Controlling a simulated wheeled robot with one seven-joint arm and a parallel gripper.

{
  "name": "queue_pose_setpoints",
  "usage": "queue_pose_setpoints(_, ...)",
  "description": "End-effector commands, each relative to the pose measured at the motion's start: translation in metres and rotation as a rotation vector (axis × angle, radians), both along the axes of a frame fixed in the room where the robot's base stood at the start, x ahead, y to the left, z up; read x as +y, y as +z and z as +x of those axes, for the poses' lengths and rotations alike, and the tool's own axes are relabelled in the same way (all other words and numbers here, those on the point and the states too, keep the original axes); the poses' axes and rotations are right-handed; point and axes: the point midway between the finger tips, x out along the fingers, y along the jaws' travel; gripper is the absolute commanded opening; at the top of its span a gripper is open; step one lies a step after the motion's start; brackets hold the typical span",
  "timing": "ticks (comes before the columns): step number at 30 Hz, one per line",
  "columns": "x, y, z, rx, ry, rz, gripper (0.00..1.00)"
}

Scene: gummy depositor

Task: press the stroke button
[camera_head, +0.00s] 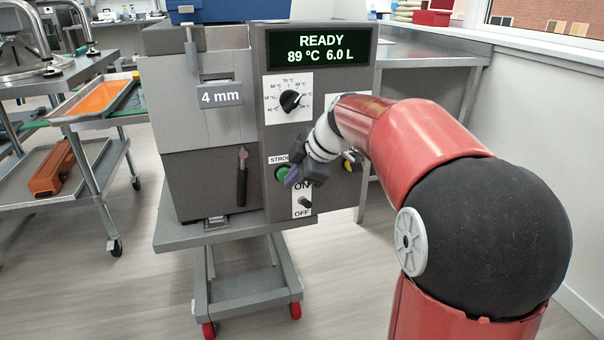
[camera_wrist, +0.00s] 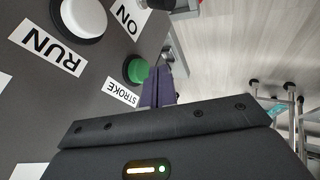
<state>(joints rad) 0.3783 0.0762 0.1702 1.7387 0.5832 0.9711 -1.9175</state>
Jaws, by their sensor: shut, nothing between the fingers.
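The stroke button is a green round button (camera_head: 282,173) on the grey control panel of the depositor (camera_head: 240,100), beside a partly hidden STROKE label. In the wrist view the green button (camera_wrist: 138,70) and the STROKE label (camera_wrist: 121,94) show left of the fingertips. My gripper (camera_head: 291,177) is shut and empty, its purple fingertips close in front of the green button. In the wrist view the fingers (camera_wrist: 163,84) sit just beside the button; I cannot tell whether they touch it. My red arm reaches in from the right and hides part of the panel.
An ON/OFF toggle (camera_head: 305,203) sits just below the button. A white round RUN button (camera_wrist: 84,17) is nearby. A temperature dial (camera_head: 290,100) and a READY display (camera_head: 320,48) are above. A black-handled lever (camera_head: 242,180) hangs left. A steel cart (camera_head: 85,150) stands further left.

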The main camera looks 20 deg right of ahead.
Motion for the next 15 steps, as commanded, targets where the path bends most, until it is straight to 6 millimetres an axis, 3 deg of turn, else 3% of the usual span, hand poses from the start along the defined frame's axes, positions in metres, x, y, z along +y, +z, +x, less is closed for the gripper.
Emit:
queue_pose_setpoints(4,0.0007,0.0007,0.0102,0.000,0.002,0.000,0.00)
queue_pose_setpoints(15,0.0005,0.0003,0.0122,-0.001,0.002,-0.001,0.00)
